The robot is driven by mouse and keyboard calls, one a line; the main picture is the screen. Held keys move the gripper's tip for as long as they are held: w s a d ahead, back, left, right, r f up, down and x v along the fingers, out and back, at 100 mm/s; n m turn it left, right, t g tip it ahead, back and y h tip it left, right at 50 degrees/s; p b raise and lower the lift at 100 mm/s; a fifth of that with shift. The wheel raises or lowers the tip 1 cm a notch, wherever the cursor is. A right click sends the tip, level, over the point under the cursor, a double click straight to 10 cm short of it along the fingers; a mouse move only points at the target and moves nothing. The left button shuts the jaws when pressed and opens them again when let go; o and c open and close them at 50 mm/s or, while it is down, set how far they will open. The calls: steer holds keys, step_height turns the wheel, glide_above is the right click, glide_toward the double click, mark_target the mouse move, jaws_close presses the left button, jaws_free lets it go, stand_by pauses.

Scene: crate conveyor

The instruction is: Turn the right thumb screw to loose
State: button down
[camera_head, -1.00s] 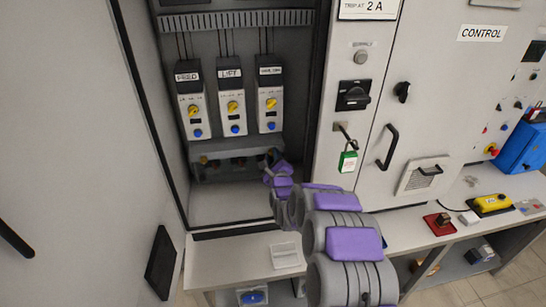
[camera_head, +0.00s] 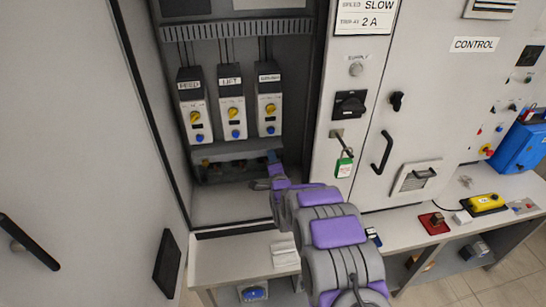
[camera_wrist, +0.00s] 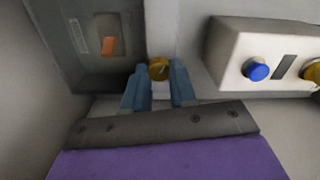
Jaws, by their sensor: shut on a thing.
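A brass thumb screw (camera_wrist: 158,69) sits between the two blue fingertips of my gripper (camera_wrist: 159,82) in the wrist view. The fingers are shut on it from both sides. In the head view my gripper (camera_head: 273,160) is at the right end of the dark lower housing (camera_head: 225,172) inside the open cabinet, below the right drive unit. My gripper and arm hide the right thumb screw there. A brass screw (camera_head: 205,162) shows at the left end of this housing. How far the held screw is turned cannot be told.
Three drive units with yellow knobs and blue buttons, the right one (camera_head: 269,105) included, hang above. In the wrist view a white unit (camera_wrist: 230,50) is close right and an orange switch (camera_wrist: 109,46) left.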

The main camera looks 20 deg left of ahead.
steer(key=shift+s+a+f+n+p, duration=0.1)
steer(key=shift+f+n+p, duration=0.1)
steer(key=shift+n, duration=5.7)
steer(key=shift+s+f+n+p, duration=0.1)
steer(key=shift+n+p, duration=0.05)
steer(key=shift+n, duration=5.75)
steer(key=shift+r, duration=0.1)
steer(key=c, duration=1.3)
jaws_free()
steer(key=o, duration=0.4)
steer(key=shift+w+a, duration=0.1)
steer(key=shift+a, duration=0.1)
